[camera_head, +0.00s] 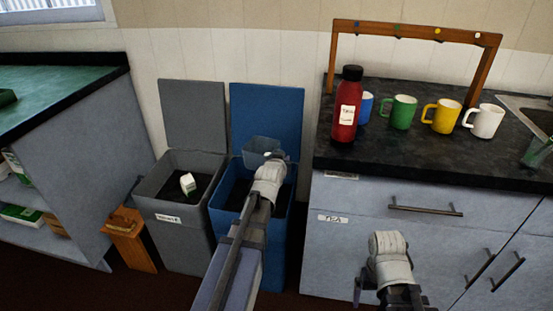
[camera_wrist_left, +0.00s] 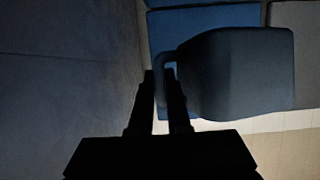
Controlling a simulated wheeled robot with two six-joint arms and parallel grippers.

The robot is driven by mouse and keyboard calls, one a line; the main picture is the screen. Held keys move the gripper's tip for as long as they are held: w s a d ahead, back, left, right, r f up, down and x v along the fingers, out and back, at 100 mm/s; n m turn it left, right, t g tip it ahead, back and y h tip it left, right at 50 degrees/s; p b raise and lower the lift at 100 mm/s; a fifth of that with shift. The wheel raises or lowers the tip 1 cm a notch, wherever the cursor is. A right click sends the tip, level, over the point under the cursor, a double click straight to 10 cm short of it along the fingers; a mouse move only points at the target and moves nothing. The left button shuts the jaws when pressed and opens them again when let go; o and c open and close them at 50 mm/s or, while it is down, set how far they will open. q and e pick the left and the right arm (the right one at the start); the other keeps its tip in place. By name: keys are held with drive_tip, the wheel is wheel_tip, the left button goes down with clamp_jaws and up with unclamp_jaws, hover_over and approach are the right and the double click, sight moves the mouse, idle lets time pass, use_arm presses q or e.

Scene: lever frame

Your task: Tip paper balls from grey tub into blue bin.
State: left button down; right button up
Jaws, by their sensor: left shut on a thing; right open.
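The grey tub (camera_head: 260,147) is in the air over the blue bin (camera_head: 226,200), in front of its raised lid. My left gripper (camera_head: 275,156) is shut on the tub's handle; in the left wrist view the two dark fingers (camera_wrist_left: 162,85) close on the handle beside the tub's smooth wall (camera_wrist_left: 245,75). I cannot tell how far the tub is tilted. No paper balls show in either view; the tub's inside is hidden. My right gripper (camera_head: 388,246) is empty in front of the drawer cabinet, its fingers mostly hidden.
A grey bin (camera_head: 176,243) with an open lid stands left of the blue bin, a white carton (camera_head: 188,184) inside. A wooden stool (camera_head: 130,241) is beside it. The counter (camera_head: 400,163) holds a red bottle (camera_head: 346,110), several mugs and a wooden rack (camera_head: 415,31).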

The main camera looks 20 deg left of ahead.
sight(245, 155)
use_arm(q)
drive_tip(key=f+b, duration=0.1)
drive_tip(key=d+f+b, duration=0.1)
drive_tip(key=f, duration=0.2)
drive_tip(key=shift+d+b, duration=0.35)
drive_tip(key=shift+b, duration=0.05)
use_arm(e)
wheel_tip(245, 155, down, 4)
drive_tip(key=shift+f, duration=0.15)
use_arm(q)
drive_tip(key=shift+a+r, duration=0.1)
drive_tip(key=shift+r, duration=0.05)
